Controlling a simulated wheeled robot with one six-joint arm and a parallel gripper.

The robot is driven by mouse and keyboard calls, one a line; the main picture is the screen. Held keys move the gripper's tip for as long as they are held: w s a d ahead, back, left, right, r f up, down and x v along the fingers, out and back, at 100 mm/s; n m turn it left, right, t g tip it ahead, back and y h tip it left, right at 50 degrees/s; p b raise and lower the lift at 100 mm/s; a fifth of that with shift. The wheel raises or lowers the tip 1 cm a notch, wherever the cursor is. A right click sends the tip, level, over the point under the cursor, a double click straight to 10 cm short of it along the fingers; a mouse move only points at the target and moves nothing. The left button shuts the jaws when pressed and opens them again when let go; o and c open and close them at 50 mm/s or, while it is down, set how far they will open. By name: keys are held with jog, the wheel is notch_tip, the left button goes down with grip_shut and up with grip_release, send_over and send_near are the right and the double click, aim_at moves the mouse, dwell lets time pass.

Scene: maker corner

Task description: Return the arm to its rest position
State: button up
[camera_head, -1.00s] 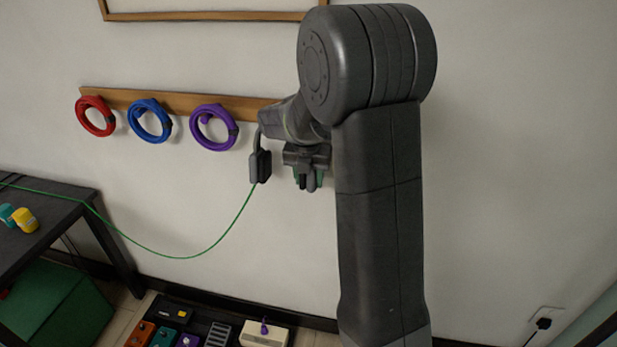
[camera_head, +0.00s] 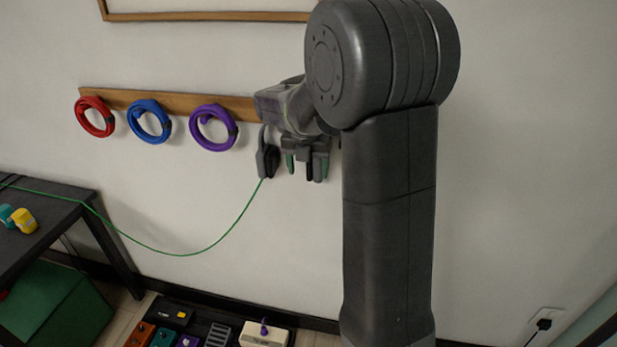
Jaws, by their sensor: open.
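My arm stands upright in the right half of the head view, its elbow high and the forearm reaching back toward the wall. My gripper (camera_head: 303,172) hangs pointing down in front of the wall, just left of the upright link. Its fingers are apart with nothing between them. A dark camera-like part on a green cable (camera_head: 213,243) hangs just left of the fingers and seems to be attached at my wrist. The wrist is partly hidden behind the elbow.
A wooden rail (camera_head: 180,102) on the wall holds a red coil (camera_head: 84,120), a blue coil (camera_head: 137,122) and a purple coil (camera_head: 198,130). A dark table (camera_head: 50,215) stands at left, a green box (camera_head: 55,310) below it. Several pedals lie on a floor board (camera_head: 222,318).

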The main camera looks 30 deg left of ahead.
notch_tip(320, 180, up, 10)
jog(key=s, duration=0.1)
jog(key=shift+s+d+f, duration=0.25)
jog(key=shift+s+d, duration=0.05)
jog(key=shift+s, duration=0.05)
jog(key=f, duration=0.4)
jog(key=w+f, duration=0.1)
jog(key=f, duration=0.4)
jog(key=w+f, duration=0.1)
jog(key=f, duration=0.3)
jog(key=shift+w+a+f, duration=0.15)
jog(key=shift+w+a, duration=0.05)
jog(key=shift+a, duration=0.15)
jog(key=shift+s+f, duration=0.1)
jog(key=shift+s+d+r, duration=0.2)
jog(key=shift+s+r, duration=0.25)
jog(key=shift+s, duration=0.15)
